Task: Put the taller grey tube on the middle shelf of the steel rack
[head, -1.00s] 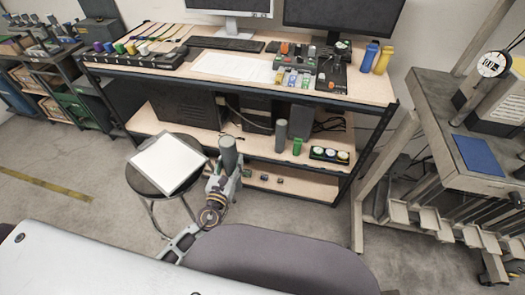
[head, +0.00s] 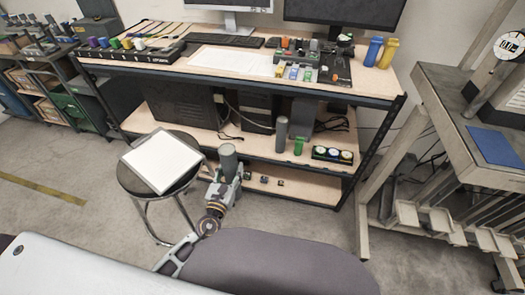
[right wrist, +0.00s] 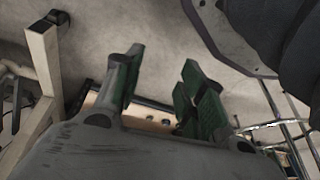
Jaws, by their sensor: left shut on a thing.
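My left gripper (head: 225,180) is shut on a grey tube (head: 229,160) and holds it upright in front of the steel rack (head: 360,172), beside the stool. A second grey tube (head: 281,133) stands upright on the rack's middle shelf (head: 237,142). The held tube looks wider, but I cannot tell from here which tube is taller. The lower end of the held tube is hidden by the gripper. My right gripper (right wrist: 160,90) shows only in the right wrist view, with its green-padded fingers apart and nothing between them.
A green cylinder (head: 299,146) and a black case with round dials (head: 332,155) stand right of the shelf tube. Dark computer cases fill the shelf's left and back. A stool (head: 133,190) with a white panel (head: 162,161) is left of my gripper. A bench (head: 450,110) stands right.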

